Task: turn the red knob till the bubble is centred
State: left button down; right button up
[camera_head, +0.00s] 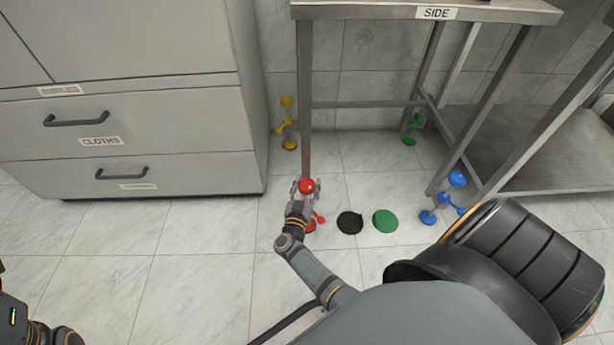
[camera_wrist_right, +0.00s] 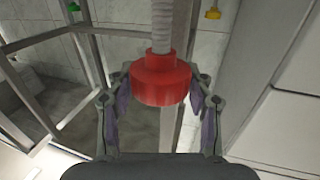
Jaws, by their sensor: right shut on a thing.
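The red knob (camera_head: 307,185) sits at the foot of the table's front left leg, with a red foot part low on the floor beside it. In the right wrist view the knob (camera_wrist_right: 160,82) is a thick red cylinder under a grey threaded rod. My right gripper (camera_head: 305,188) has its fingers on both sides of the knob and is shut on it. No bubble shows in these views. Only a piece of my left arm shows at the lower left corner; its gripper is out of view.
The steel table (camera_head: 340,11) labelled SIDE has yellow (camera_head: 287,102), green (camera_head: 418,119) and blue (camera_head: 458,179) knobs at its other legs. A black disc (camera_head: 350,223) and a green disc (camera_head: 385,222) lie on the floor. A grey cabinet (camera_head: 190,125) stands left.

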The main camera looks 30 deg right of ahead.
aim_at(307, 185)
jog(key=o, duration=1.2)
notch_tip(307, 185, up, 10)
